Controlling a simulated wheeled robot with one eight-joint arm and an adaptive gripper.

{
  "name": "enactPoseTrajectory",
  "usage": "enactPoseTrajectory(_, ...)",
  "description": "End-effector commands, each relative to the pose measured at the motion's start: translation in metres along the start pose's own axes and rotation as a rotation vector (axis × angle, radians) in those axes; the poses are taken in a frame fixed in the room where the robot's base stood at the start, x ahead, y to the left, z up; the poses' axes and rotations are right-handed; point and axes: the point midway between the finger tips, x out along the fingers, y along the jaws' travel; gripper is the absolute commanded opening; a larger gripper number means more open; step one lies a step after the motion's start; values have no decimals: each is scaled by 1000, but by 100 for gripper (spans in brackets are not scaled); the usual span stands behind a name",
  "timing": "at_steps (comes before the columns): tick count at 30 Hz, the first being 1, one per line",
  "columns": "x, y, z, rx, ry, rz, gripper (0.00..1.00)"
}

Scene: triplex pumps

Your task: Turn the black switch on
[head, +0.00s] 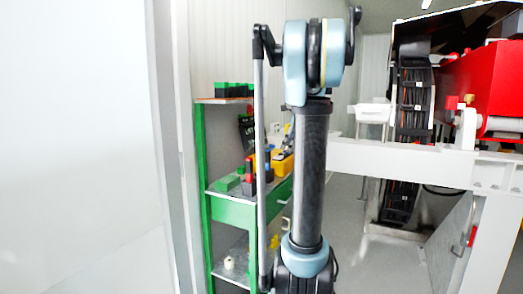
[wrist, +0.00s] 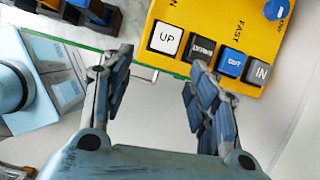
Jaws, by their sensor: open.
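A yellow control box (wrist: 200,15) fills the upper right of the wrist view. It bears a white UP button (wrist: 166,39), a black button (wrist: 202,48), a blue OUT button (wrist: 231,62), a grey IN button (wrist: 257,71) and a round blue knob (wrist: 276,9). The black button is the only black control I see on it; I cannot tell if it is the black switch. My gripper (wrist: 157,72) is open and empty, its fingers just below the box in the picture. The right finger overlaps the area just under the black button. A yellow object (head: 283,166) shows on the shelf in the head view, partly behind my arm.
A green shelf unit (head: 202,160) stands against the wall with green blocks (head: 228,183) on it. A white frame (head: 400,163) and red machinery (head: 490,85) stand at the right.

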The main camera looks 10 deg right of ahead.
Motion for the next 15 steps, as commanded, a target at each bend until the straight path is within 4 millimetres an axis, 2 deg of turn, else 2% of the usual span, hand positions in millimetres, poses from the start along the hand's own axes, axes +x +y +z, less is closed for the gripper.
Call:
enactPoseTrajectory(3, -4, -15, 0, 70, -11, 0, 53)
enactPoseTrajectory(8, -3, -20, 6, 95, -15, 2, 53)
enactPoseTrajectory(15, 9, -23, 35, 93, -14, 1, 53)
